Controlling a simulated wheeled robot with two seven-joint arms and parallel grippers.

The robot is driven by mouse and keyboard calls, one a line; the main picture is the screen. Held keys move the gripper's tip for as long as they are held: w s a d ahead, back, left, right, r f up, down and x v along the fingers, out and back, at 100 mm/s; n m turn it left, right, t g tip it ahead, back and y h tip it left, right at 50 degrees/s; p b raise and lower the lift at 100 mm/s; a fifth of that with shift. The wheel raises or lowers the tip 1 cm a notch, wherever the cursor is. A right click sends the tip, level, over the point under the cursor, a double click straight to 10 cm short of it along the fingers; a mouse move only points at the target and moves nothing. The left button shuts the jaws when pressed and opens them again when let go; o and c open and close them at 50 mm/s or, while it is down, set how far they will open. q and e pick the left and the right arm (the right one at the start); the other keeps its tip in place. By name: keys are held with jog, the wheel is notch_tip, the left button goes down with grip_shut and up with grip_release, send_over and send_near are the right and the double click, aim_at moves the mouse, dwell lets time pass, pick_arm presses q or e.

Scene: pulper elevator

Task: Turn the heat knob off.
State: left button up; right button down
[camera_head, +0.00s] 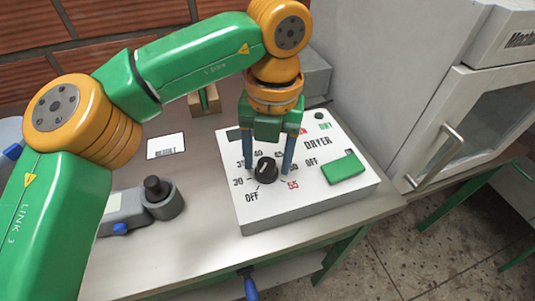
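The black heat knob (265,168) sits on the sloped white face of the dryer panel (258,216). Numbers such as 30 and 55 and the word OFF are printed around it. I cannot clearly tell where its pointer stands. My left gripper (268,171) reaches down over the panel with its two blue fingers spread, one on each side of the knob. The fingers are apart, and I see gaps between them and the knob. They partly hide the printed numbers. My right gripper is not in view.
A green switch (345,168) is on the panel's right side, beside another OFF label. A grey device with a black knob (158,188) stands to the left, near a white label card (166,146). A white cabinet (475,115) is at right.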

aim_at(270, 164)
pick_arm(q)
jog(key=r+p, duration=0.2)
jog(key=r, duration=0.5)
jog(key=shift+d+r, duration=0.15)
jog(key=shift+d, duration=0.05)
